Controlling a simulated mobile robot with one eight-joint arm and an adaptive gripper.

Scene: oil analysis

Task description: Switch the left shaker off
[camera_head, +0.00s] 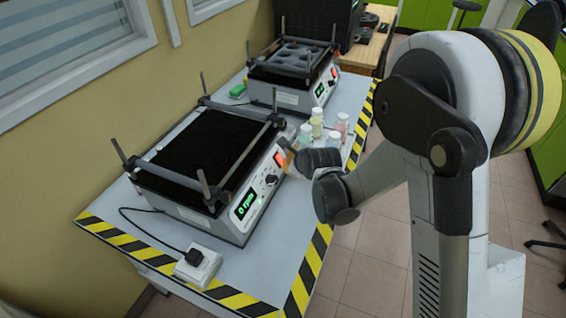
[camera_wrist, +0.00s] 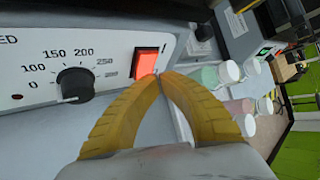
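The left shaker (camera_head: 165,197) stands on the near part of the table, its black platform empty. Its green display (camera_head: 243,204) is lit and appears to read 0 rpm. Its power switch (camera_head: 280,157) glows red-orange; it also shows in the wrist view (camera_wrist: 147,54), to the right of the black speed knob (camera_wrist: 75,84). My gripper (camera_wrist: 160,76) is shut and empty, its yellow fingertips together just below the switch's lower right edge. I cannot tell whether they touch it. In the head view my wrist partly hides the fingers.
A second shaker (camera_head: 290,100) with a lit switch stands farther back. Several capped bottles (camera_head: 317,122) stand between the shakers, close to my gripper, and also show in the wrist view (camera_wrist: 228,72). A white socket box (camera_head: 198,266) sits at the near table edge.

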